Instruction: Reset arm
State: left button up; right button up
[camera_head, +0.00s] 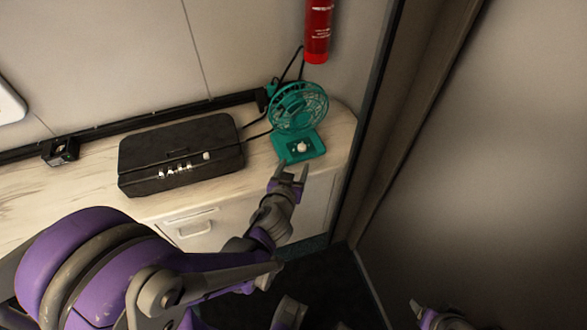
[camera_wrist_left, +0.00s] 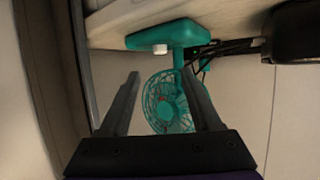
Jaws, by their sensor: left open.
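My left gripper (camera_head: 292,172) is open and empty in the head view, just in front of the counter edge below a teal fan. In the left wrist view its two fingers (camera_wrist_left: 160,100) stand apart, with the teal fan (camera_wrist_left: 168,100) behind them, apart from them. The fan (camera_head: 298,110) stands upright on the counter, with a white knob (camera_head: 302,147) on its base. Part of my right arm shows at the bottom right of the head view; its fingers cannot be made out clearly.
A black case (camera_head: 180,153) with dials lies on the wooden counter (camera_head: 70,195), left of the fan. A small black box (camera_head: 61,150) sits farther left. A red extinguisher (camera_head: 317,30) hangs on the wall. A drawer (camera_head: 192,226) is below. A grey wall (camera_head: 490,170) bounds the right side.

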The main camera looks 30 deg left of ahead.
pick_arm(q)
jog(key=shift+s+d+r, duration=0.15)
jog(key=shift+s+r, duration=0.05)
jog(key=shift+s, duration=0.2)
pick_arm(e)
jog(key=shift+s+d+r, duration=0.15)
jog(key=shift+s+r, duration=0.05)
jog(key=shift+s, duration=0.25)
jog(key=shift+w, duration=0.1)
pick_arm(q)
jog(key=s+d+r+m+g+h+p, duration=0.1)
jog(key=s+d+r+g+h+p, duration=0.1)
jog(key=s+r+p, duration=0.3)
jog(key=s+d+r+m+g+h+p, duration=0.2)
jog(key=s+d+r+g+p, duration=0.3)
jog(key=s, duration=0.4)
jog(key=shift+s+r+m+g+p, duration=0.3)
jog(key=shift+s+r+p, duration=0.1)
jog(key=shift+r, duration=0.25)
pick_arm(e)
notch_tip(320, 180, up, 12)
jog(key=w, duration=0.2)
jog(key=shift+f+t, duration=0.15)
jog(key=shift+t, duration=0.15)
pick_arm(q)
jog(key=shift+d, duration=0.1)
